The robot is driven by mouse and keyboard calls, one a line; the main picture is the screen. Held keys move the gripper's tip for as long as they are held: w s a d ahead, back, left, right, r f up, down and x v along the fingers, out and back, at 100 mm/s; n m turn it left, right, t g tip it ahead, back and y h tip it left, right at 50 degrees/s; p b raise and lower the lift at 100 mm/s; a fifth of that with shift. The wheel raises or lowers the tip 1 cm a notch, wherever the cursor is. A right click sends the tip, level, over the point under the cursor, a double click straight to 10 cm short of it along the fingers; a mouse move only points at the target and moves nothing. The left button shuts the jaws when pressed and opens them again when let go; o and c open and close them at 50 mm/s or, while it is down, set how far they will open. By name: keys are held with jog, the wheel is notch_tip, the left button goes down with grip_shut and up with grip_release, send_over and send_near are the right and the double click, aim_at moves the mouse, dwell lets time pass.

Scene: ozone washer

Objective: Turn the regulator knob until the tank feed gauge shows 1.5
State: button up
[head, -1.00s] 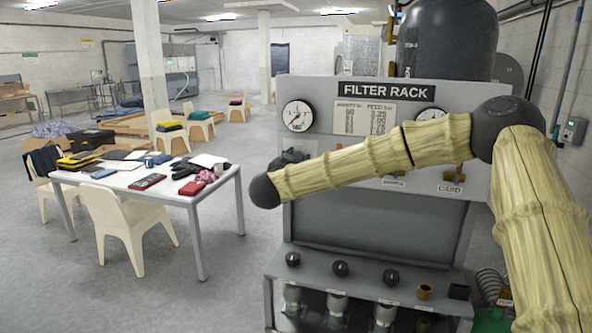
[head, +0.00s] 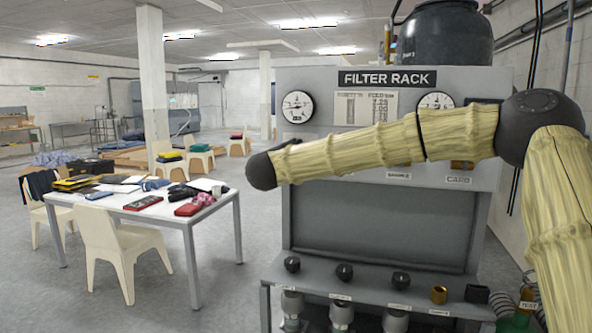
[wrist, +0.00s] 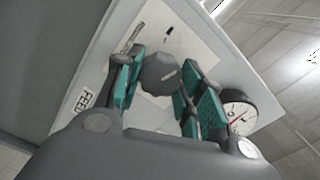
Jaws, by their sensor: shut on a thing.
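In the head view my arm hides the knob and gripper.
The grey filter rack (head: 380,225) has a second gauge (head: 435,102), partly behind my arm, and a printed chart (head: 364,107). Several black knobs line its lower ledge (head: 318,278). A cluttered white table (head: 150,212) and chairs stand to the left, with clear floor between.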

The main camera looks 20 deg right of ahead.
jog(key=shift+f+m+b, duration=0.2)
jog(key=shift+m+b, duration=1.7)
jog(key=shift+b, duration=0.5)
jog(key=o, duration=1)
jog(key=shift+r, duration=0.1)
jog(key=shift+s, duration=0.1)
jog(key=v, duration=1.2)
